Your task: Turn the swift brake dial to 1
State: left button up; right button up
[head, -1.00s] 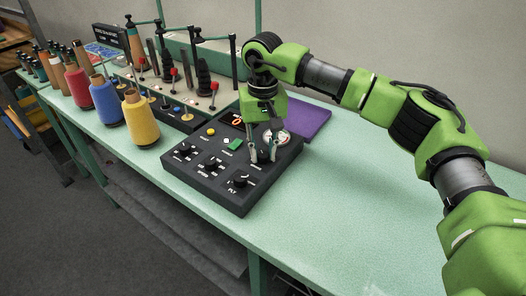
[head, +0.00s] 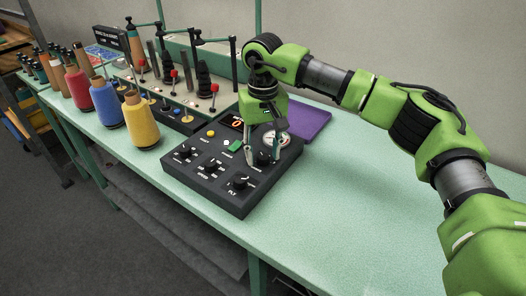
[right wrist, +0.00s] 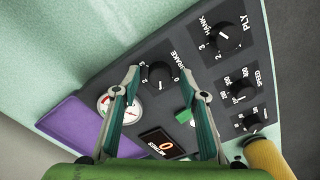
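The black brake dial (head: 263,158) sits on the dark control box (head: 215,193), near the round gauge (head: 275,139). In the right wrist view the brake dial (right wrist: 158,76) is beside the word BRAKE, with a 0 near its right side. Its exact setting is too small to tell. My right gripper (head: 263,154) points down over the dial. In the right wrist view, my right gripper (right wrist: 162,70) is open, with one finger on each side of the dial and gaps between. My left gripper is not in view.
The ply dial (head: 239,182) and a green switch (head: 235,145) are on the same box. A lit display (right wrist: 162,144) reads 0. A purple pad (head: 308,121) lies behind. Yellow (head: 140,120), blue and red cones stand left. The bench at right is clear.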

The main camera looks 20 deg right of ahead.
aim_at(263, 156)
jog(key=shift+r, duration=0.1)
notch_tip(263, 156, up, 12)
dwell(0.5)
jog(key=shift+f, duration=0.2)
